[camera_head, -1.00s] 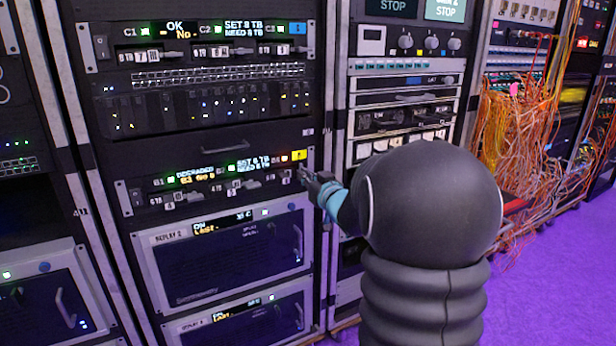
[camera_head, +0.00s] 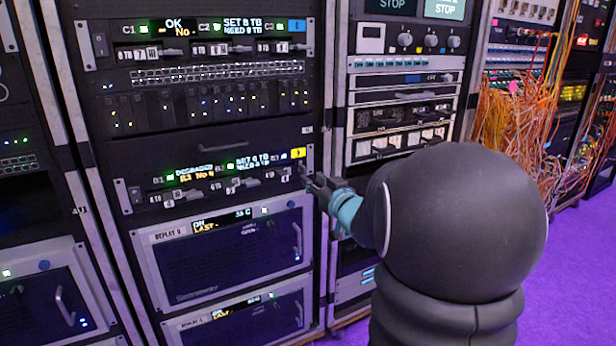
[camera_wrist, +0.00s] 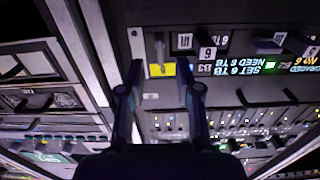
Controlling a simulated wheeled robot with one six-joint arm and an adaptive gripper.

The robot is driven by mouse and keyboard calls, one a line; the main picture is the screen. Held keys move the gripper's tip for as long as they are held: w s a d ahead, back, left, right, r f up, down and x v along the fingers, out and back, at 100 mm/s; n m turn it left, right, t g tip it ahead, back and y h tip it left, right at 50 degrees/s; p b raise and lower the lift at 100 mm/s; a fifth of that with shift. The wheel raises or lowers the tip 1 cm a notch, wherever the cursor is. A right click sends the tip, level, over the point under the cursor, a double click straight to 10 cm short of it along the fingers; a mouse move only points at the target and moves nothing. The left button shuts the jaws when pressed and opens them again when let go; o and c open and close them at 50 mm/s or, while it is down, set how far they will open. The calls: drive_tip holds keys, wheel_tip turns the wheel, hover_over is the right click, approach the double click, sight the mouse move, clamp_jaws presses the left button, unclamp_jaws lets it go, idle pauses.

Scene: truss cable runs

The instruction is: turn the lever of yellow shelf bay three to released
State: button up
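The yellow shelf (camera_head: 132,197) is a dark rack unit with a yellow tag (camera_head: 298,153) at its right end and a row of grey levers below lit text. Bay three is at the right; its label B3 (camera_wrist: 205,69) shows in the upside-down wrist view. The bay-three lever (camera_head: 275,173) is small and dark, and I cannot read its exact setting. My gripper (camera_head: 308,178) is at the shelf's right end, just right of that lever. In the wrist view my gripper (camera_wrist: 159,75) has its fingers apart, with the yellow tag between them and nothing held.
A similar shelf with a blue tag (camera_head: 297,26) is higher in the same rack. Handled replay units (camera_head: 225,255) sit below. Orange cables (camera_head: 515,115) hang at the right. Purple floor (camera_head: 570,270) is open at lower right.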

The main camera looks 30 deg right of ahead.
drive_tip(key=s, duration=0.7)
drive_tip(key=shift+d, duration=0.15)
drive_tip(key=s+d+f+m+g+h, duration=0.3)
drive_tip(key=s+d+f+g+h, duration=0.15)
drive_tip(key=d+f+g, duration=0.35)
drive_tip(key=s+a+f+g+h, duration=0.2)
drive_tip(key=s+f, duration=0.2)
drive_tip(key=s, duration=0.2)
drive_tip(key=s+a+r+n+y, duration=0.1)
drive_tip(key=s+a+y, duration=0.1)
drive_tip(key=s+a, duration=0.3)
drive_tip(key=s+a+r+n+g+y, duration=0.1)
drive_tip(key=s+a, duration=0.4)
drive_tip(key=a, duration=0.7)
drive_tip(key=s+a+r+g+y, duration=0.1)
drive_tip(key=s+a+r+y, duration=0.1)
drive_tip(key=s+a, duration=0.3)
drive_tip(key=a+y, duration=0.1)
drive_tip(key=a, duration=0.2)
drive_tip(key=shift+s+a+n, duration=0.15)
drive_tip(key=shift+s+n, duration=0.05)
drive_tip(key=shift+n, duration=0.2)
